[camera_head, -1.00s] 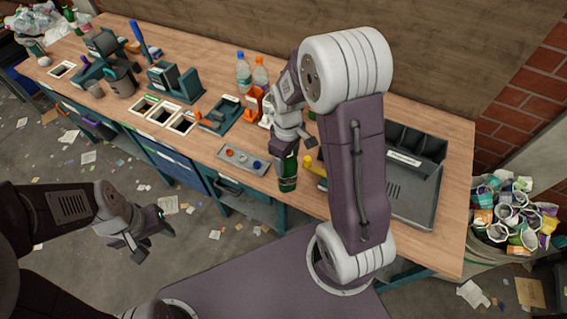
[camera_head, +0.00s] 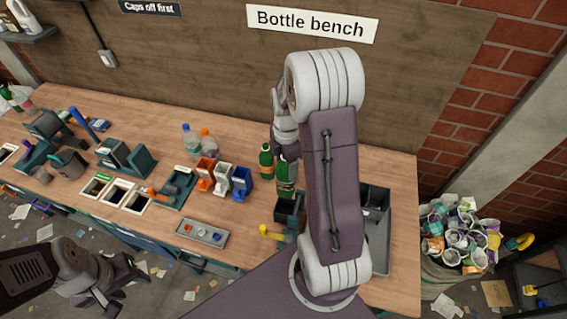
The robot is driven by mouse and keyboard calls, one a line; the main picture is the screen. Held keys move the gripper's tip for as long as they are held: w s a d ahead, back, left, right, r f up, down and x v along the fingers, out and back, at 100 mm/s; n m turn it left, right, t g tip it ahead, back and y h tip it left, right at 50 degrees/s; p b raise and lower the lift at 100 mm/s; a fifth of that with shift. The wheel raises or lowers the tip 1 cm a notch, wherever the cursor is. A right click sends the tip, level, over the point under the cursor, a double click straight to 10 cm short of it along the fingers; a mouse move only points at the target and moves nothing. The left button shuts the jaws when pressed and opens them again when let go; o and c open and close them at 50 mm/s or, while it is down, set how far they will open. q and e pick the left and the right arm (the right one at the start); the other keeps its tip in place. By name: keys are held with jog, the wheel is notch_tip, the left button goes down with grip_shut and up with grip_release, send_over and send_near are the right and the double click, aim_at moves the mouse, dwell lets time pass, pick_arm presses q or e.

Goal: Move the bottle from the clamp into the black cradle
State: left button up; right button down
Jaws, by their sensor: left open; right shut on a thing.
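My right gripper (camera_head: 285,152) is shut on a green bottle (camera_head: 287,174) and holds it upright by its upper part. Its lower end is just above or in a dark block (camera_head: 287,211) beside the clamp with the yellow handle (camera_head: 270,232); I cannot tell whether they touch. I cannot tell whether this dark block is the black cradle or part of the clamp. My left gripper (camera_head: 108,288) is open and empty, low at the left, in front of the bench.
A second green bottle (camera_head: 266,161) stands just left of the held one. Orange (camera_head: 205,176), white (camera_head: 222,178) and blue (camera_head: 241,183) holders stand left of it. A grey tray (camera_head: 201,234) lies in front. My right arm hides part of the dark bin (camera_head: 377,240).

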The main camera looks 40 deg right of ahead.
jog(key=shift+s+a+f+b, duration=0.2)
jog(key=shift+f+b, duration=0.35)
jog(key=shift+f, duration=0.05)
jog(key=shift+s+a+f+b, duration=0.15)
jog(key=shift+s+f+b, duration=0.05)
jog(key=shift+f+b, duration=0.35)
jog(key=f+b, duration=0.1)
jog(key=w+f+b, duration=0.1)
jog(key=f, duration=0.1)
jog(key=d+f+b, duration=0.1)
jog(key=shift+w+d+f, duration=0.1)
jog(key=shift+w+f, duration=0.1)
jog(key=f+b, duration=0.2)
jog(key=f, duration=0.1)
jog(key=f+b, duration=0.1)
jog(key=shift+s+a+f, duration=0.25)
jog(key=shift+s+a, duration=0.1)
jog(key=shift+s, duration=0.05)
jog(key=f+b, duration=0.2)
jog(key=f, duration=0.1)
jog(key=f+b, duration=0.1)
jog(key=shift+w+d+f+b, duration=0.2)
jog(key=shift+w+f+b, duration=0.05)
jog(key=shift+f+b, duration=0.1)
jog(key=shift+s+a+f+b, duration=0.1)
jog(key=shift+f+b, duration=0.2)
jog(key=shift+f, duration=0.2)
jog(key=shift+f, duration=0.15)
